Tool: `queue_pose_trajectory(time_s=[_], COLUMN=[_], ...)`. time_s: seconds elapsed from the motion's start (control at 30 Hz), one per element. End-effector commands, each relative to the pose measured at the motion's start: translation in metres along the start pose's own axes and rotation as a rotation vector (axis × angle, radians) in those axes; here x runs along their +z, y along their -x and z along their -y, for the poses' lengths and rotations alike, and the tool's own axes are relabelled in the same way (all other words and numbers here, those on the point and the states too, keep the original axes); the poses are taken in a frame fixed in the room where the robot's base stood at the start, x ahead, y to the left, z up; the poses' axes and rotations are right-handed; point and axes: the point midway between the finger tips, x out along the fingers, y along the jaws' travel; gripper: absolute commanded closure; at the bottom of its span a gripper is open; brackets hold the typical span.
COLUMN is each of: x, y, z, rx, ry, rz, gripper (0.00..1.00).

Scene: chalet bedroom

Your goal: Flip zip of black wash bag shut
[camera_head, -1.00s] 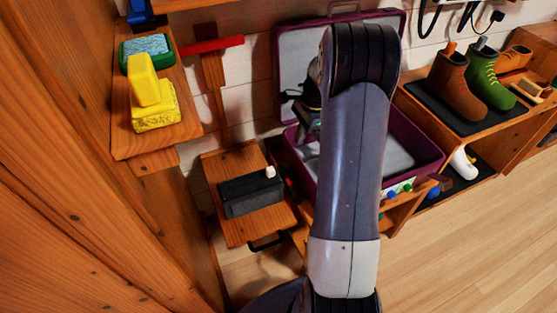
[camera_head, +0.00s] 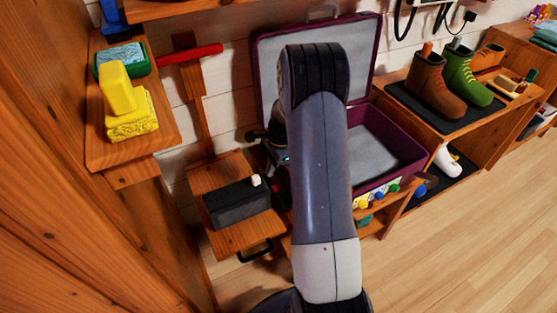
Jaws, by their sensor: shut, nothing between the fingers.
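The black wash bag (camera_head: 236,209) is a dark, box-like bag on a small wooden stand. A small white tab (camera_head: 256,180) stands up at the right end of its top; I take it for the zip pull. How far the zip is closed is too small to tell. My gripper (camera_head: 262,137) shows as dark parts just left of my arm, above and behind the bag and apart from it. My arm hides much of it. It looks shut, with nothing seen in it.
An open purple suitcase (camera_head: 400,157) stands behind and right of my arm. A wooden shelf (camera_head: 105,155) with a yellow brush and sponges is at left. A red-topped wooden post (camera_head: 190,54) rises behind the bag. Boots (camera_head: 428,85) stand on a bench at right.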

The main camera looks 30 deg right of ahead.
Motion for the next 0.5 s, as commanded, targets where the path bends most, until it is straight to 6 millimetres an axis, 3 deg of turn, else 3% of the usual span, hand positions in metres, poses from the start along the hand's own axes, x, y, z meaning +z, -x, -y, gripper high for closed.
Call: queue_pose_trajectory(time_s=[0.2,0.5], x=[0.016,0.017], y=[-0.004,-0.004], z=[0.000,0.000], rx=[0.000,0.000], ry=[-0.001,-0.001], rz=[0.000,0.001], gripper=[1.00,1.00])
